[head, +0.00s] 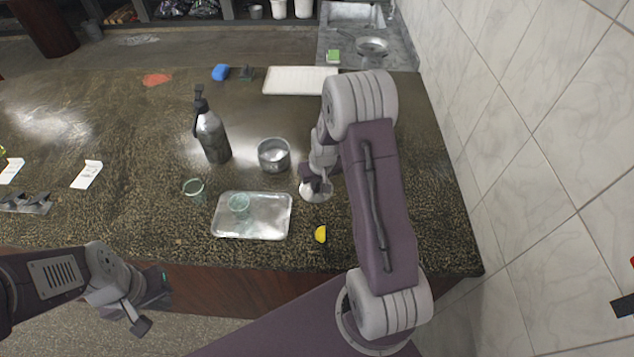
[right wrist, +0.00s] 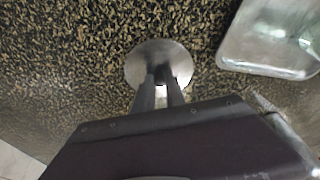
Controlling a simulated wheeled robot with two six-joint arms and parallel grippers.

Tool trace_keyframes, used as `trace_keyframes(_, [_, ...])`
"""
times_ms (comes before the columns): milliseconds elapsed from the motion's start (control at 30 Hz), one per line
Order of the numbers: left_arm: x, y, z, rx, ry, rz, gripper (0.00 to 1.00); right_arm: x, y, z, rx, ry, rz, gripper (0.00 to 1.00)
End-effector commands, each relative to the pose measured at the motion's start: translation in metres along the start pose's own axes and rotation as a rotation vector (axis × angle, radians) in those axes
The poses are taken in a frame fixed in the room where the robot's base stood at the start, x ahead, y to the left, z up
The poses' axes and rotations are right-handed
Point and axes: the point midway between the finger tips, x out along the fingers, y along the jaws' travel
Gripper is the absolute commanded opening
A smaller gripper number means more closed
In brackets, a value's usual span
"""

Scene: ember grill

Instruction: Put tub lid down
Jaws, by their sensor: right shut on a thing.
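The tub lid (head: 314,192) is a round, shiny metal disc. In the head view it is at the counter, right of the metal tray and below my right gripper (head: 318,182). In the right wrist view the lid (right wrist: 150,60) is at the tips of my right gripper (right wrist: 166,80), which is shut on it. The lid looks at or very near the counter surface; I cannot tell if it touches. The round metal tub (head: 274,155) stands open behind and left of the lid. My left gripper (head: 146,306) is open and empty in front of the counter.
A yellow lemon piece (head: 320,234) lies in front of the lid. A dark bottle (head: 212,136) stands beside the tub. A tiled wall (head: 540,150) bounds the right.

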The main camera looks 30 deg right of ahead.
Motion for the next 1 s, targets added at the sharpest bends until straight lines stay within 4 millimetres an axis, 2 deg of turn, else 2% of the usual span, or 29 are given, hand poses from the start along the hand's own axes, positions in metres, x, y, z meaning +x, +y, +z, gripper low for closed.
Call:
trace_keyframes(67, [0.004,0.0,0.0,0.0,0.0,0.0,0.0,0.004,0.0,0.001,0.0,0.0,0.0,0.0])
trace_keyframes(100, [0.003,0.0,0.0,0.0,0.0,0.0,0.0,0.003,0.0,0.001,0.0,0.0,0.0,0.24])
trace_keyframes(167, [0.002,0.0,0.0,0.0,0.0,0.0,0.0,0.002,0.0,0.001,0.0,0.0,0.0,0.37])
trace_keyframes(433, [0.002,0.0,0.0,0.0,0.0,0.0,0.0,0.002,0.0,0.001,0.0,0.0,0.0,0.37])
trace_keyframes(567, [-0.001,0.0,0.0,0.0,0.0,0.0,0.0,-0.006,0.0,-0.001,0.0,0.002,0.0,0.37])
trace_keyframes(667, [0.0,0.0,0.0,0.0,0.0,0.0,0.0,-0.022,0.0,-0.002,0.0,0.005,0.0,0.37])
trace_keyframes(900, [0.002,0.0,0.0,0.0,0.0,0.0,0.0,-0.083,0.0,-0.002,0.0,0.006,0.0,0.37])
trace_keyframes(1000, [0.002,0.0,0.0,0.0,0.0,0.0,0.0,-0.103,0.0,-0.002,-0.001,0.005,0.0,0.37])
